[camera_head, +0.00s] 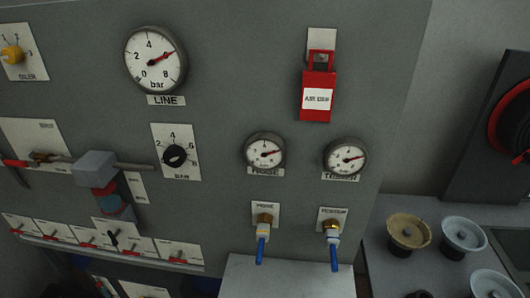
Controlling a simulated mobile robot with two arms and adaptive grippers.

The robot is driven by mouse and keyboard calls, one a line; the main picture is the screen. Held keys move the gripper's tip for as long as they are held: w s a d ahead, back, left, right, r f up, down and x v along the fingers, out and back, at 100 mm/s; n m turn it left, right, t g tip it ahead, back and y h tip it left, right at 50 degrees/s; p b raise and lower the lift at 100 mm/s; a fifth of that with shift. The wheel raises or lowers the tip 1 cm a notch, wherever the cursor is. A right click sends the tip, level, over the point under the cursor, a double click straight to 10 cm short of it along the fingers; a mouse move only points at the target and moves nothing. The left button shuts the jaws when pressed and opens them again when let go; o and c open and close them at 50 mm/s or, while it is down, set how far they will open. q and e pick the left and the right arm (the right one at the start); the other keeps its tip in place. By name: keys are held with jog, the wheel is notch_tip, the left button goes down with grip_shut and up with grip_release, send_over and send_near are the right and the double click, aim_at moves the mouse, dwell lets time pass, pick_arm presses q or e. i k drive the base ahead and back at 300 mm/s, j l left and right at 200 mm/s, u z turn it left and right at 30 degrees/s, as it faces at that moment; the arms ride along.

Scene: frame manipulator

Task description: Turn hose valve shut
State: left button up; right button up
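Two brass fittings with blue lower parts hang pointing down on the grey panel (215,220): a left one (262,246) and a right one (334,255). I cannot tell whether the blue parts are levers or hose ends. A red-handled brass valve (40,157) sits on a plate at the left, its red handle (15,163) pointing left. A row of small red levers (88,244) runs along the lower left. Neither of my grippers is in view.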

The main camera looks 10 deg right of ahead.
aim_at(177, 260)
jog(key=i+j+z, duration=0.15)
jog(key=j, duration=0.3)
jog(key=i+j+z, duration=0.1)
jog(key=j, duration=0.35)
jog(key=i+j+z, duration=0.15)
jog(key=j, duration=0.3)
jog(key=j+z, duration=0.15)
jog(key=j, duration=0.3)
